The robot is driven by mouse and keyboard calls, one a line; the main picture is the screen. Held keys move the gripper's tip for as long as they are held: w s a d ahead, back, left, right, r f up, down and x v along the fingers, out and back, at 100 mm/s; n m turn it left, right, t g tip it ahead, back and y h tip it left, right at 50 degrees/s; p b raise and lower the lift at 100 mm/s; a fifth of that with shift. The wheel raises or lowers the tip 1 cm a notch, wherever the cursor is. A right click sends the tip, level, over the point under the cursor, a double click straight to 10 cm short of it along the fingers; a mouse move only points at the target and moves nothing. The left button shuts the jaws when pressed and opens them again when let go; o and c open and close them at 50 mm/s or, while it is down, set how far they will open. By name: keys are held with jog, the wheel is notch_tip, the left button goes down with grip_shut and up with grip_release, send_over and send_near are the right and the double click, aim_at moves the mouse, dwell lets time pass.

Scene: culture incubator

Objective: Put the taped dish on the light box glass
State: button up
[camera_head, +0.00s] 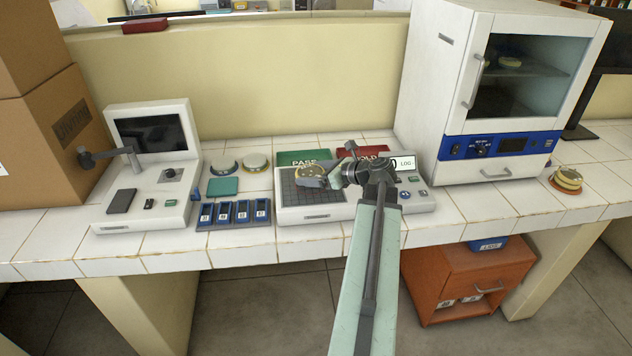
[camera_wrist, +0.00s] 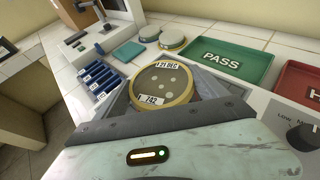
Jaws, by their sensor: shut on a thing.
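The round dish (camera_head: 311,172) has a yellow rim and, in the wrist view (camera_wrist: 163,85), white label strips at its top and lower left and several pale spots inside. My gripper (camera_head: 321,178) is shut on this dish; its grey fingers (camera_wrist: 168,92) lie at the dish's sides. The dish is over the left part of the light box (camera_head: 410,205), above its dark gridded glass (camera_head: 308,197). I cannot tell whether the dish touches the glass. My arm hides part of the light box's middle.
A green PASS tray (camera_head: 300,157) and a red tray (camera_head: 377,151) lie behind the light box. Two dishes (camera_head: 223,165), a teal pad (camera_head: 222,186) and blue holders (camera_head: 233,213) are left of it. A white incubator (camera_head: 425,90) stands right, beside stacked dishes (camera_head: 567,177).

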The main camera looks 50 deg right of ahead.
notch_tip(320, 180, down, 3)
jog(key=shift+s+r+b, duration=0.1)
jog(key=shift+b, duration=0.55)
jog(key=shift+r, duration=0.2)
jog(key=shift+f, duration=0.1)
jog(key=o, duration=1.4)
jog(key=shift+f, duration=0.1)
